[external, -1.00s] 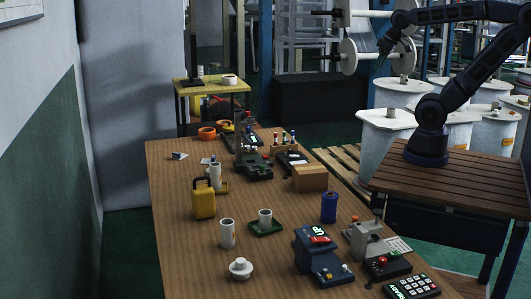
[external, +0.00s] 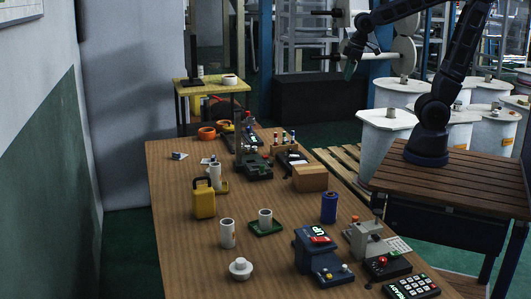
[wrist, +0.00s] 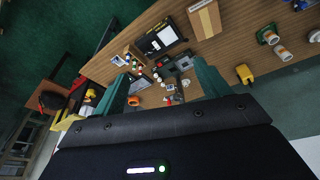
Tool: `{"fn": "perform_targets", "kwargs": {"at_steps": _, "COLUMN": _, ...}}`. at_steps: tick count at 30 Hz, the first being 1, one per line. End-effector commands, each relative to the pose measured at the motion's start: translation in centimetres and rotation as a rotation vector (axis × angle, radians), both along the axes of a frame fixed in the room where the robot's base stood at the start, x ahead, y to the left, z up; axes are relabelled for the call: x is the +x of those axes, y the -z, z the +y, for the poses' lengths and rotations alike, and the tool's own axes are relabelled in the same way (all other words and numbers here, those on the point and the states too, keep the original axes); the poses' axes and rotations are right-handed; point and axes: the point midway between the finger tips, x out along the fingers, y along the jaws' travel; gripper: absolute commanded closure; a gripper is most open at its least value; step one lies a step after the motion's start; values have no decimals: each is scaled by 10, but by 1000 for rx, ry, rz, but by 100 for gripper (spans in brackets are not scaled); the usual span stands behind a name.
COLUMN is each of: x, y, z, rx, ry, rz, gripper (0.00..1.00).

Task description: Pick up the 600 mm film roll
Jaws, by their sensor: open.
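Several white hollow cylinders that look like film rolls stand on the long wooden table: one at the front (external: 227,233), one on a small green tray (external: 265,216), and one beside the yellow can (external: 215,172). I cannot tell which is the 600 mm roll. Two whitish cylinders also show at the right of the wrist view, one of them here (wrist: 283,53). My gripper (external: 350,70) is high in the air beyond the table's back right, far from the rolls. Its two green fingers are apart and empty in the wrist view (wrist: 163,90).
The table (external: 180,240) also carries a yellow can (external: 203,201), a cardboard box (external: 310,178), a blue cylinder (external: 329,208), a dark blue device (external: 312,255) and a keypad (external: 412,287). A yellow side table (external: 211,86) stands behind. The table's front left is clear.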

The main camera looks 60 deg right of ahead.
Motion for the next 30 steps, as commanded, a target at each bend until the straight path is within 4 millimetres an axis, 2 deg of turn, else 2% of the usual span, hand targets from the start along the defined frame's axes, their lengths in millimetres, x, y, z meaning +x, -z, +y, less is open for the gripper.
{"fn": "perform_targets", "kwargs": {"at_steps": 1, "x": 7, "y": 6, "z": 16, "rx": -7, "ry": -39, "rz": 13, "gripper": 25}}
{"fn": "perform_targets", "kwargs": {"at_steps": 6, "x": 23, "y": 27, "z": 67, "rx": -27, "ry": -152, "rz": 44, "gripper": 25}}
{"fn": "perform_targets", "kwargs": {"at_steps": 15, "x": 31, "y": 76, "z": 165, "rx": -66, "ry": -355, "rz": 97, "gripper": 25}}
{"fn": "perform_targets", "kwargs": {"at_steps": 23, "x": 15, "y": 130, "z": 253, "rx": -104, "ry": -530, "rz": 139, "gripper": 25}}
{"fn": "perform_targets", "kwargs": {"at_steps": 30, "x": -22, "y": 188, "z": 330, "rx": -142, "ry": -691, "rz": 175, "gripper": 25}}
